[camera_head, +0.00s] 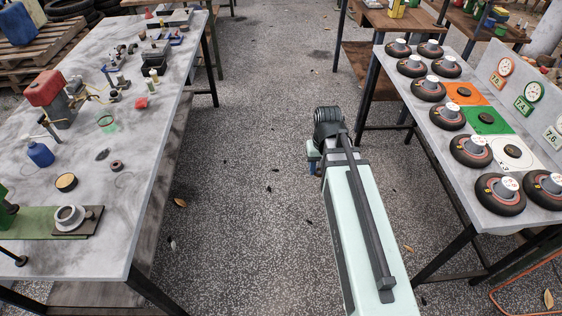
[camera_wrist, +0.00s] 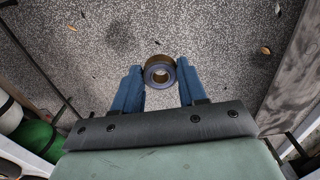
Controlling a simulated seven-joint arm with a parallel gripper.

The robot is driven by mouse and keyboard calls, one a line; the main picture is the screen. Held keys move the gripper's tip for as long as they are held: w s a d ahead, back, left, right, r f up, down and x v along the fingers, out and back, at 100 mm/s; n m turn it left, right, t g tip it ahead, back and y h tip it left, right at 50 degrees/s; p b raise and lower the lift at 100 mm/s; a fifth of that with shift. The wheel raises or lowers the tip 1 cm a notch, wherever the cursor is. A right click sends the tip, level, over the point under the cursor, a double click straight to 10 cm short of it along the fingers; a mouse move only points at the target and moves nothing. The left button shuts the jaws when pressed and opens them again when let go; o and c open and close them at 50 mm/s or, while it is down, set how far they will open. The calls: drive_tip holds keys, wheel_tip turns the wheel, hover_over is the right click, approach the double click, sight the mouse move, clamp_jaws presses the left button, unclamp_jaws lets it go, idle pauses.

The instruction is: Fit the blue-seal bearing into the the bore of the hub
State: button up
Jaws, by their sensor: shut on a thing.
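My gripper (camera_wrist: 160,80) is shut on a ring-shaped bearing (camera_wrist: 161,65), held between the tips of its two blue fingers in the wrist view. The bearing has a brown outer side and a dark blue-grey face with a hole. In the head view my gripper (camera_head: 313,163) is over the open floor between the tables, mostly hidden by my arm; the bearing cannot be made out there. The pale grey hub (camera_head: 71,225) stands on a dark brown plate at the near end of the left table, bore upward, well left of my gripper.
The left table (camera_head: 125,205) also holds a small dark ring (camera_head: 117,166), a brass-rimmed disc (camera_head: 66,182), a blue bottle (camera_head: 40,154) and a red-topped machine (camera_head: 48,90). A green fixture (camera_head: 8,212) stands near the hub. The right table (camera_head: 447,150) carries several wheels.

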drive_tip(key=s+a+r+n, duration=0.2)
drive_tip(key=a, duration=1)
drive_tip(key=s+a+r+n, duration=0.1)
drive_tip(key=a+n, duration=0.2)
drive_tip(key=a, duration=0.9)
drive_tip(key=s+a+r+n, duration=0.2)
drive_tip(key=a, duration=1)
drive_tip(key=s+a+r+n, duration=0.1)
drive_tip(key=s+a+r, duration=0.2)
drive_tip(key=a, duration=0.9)
drive_tip(key=s+a+r+n, duration=0.2)
drive_tip(key=s+a+r, duration=0.2)
drive_tip(key=a, duration=0.8)
drive_tip(key=s+a+r+n, duration=0.1)
drive_tip(key=s+a+r, duration=0.2)
drive_tip(key=a, duration=1)
drive_tip(key=shift+s+r+n, duration=0.4)
drive_tip(key=shift+s, duration=0.6)
drive_tip(key=shift+f, duration=0.2)
hover_over(68, 215)
drive_tip(key=shift+f, duration=2.75)
drive_tip(key=shift+f, duration=0.75)
